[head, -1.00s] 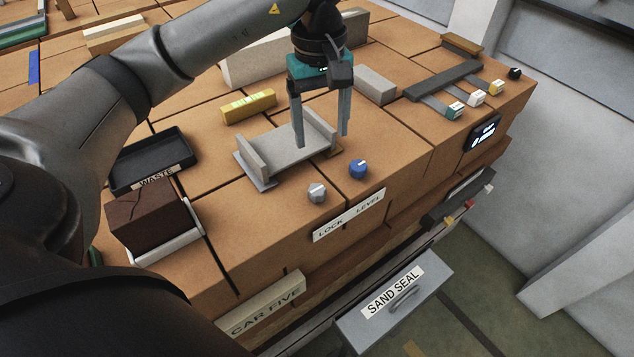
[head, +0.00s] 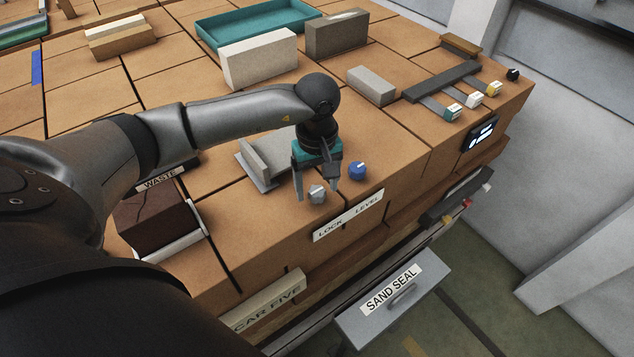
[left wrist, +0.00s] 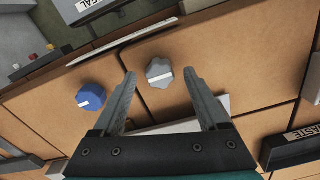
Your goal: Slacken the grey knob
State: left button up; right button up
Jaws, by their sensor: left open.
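The grey knob (head: 317,194) stands on the brick-coloured top near the front edge, above the word LOCK on the white label (head: 348,214). My left gripper (head: 317,194) is open, pointing down, with its fingers on either side of the knob in the head view. In the left wrist view the grey knob (left wrist: 160,72), with a white pointer mark, lies between and just beyond the open fingertips (left wrist: 160,75); no contact shows. The blue knob (head: 358,171) stands to the right, outside the fingers; it also shows in the left wrist view (left wrist: 92,97). My right gripper is not in view.
A grey bracket (head: 255,163) stands just behind my left gripper, partly hidden by the arm. A dark cracked brick (head: 155,222) sits at left. A SAND SEAL box (head: 395,300) is below the front edge. Pale blocks (head: 260,58) stand farther back.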

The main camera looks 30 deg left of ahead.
pick_arm(q)
jog(key=shift+f, duration=0.25)
grip_shut()
dwell(0.5)
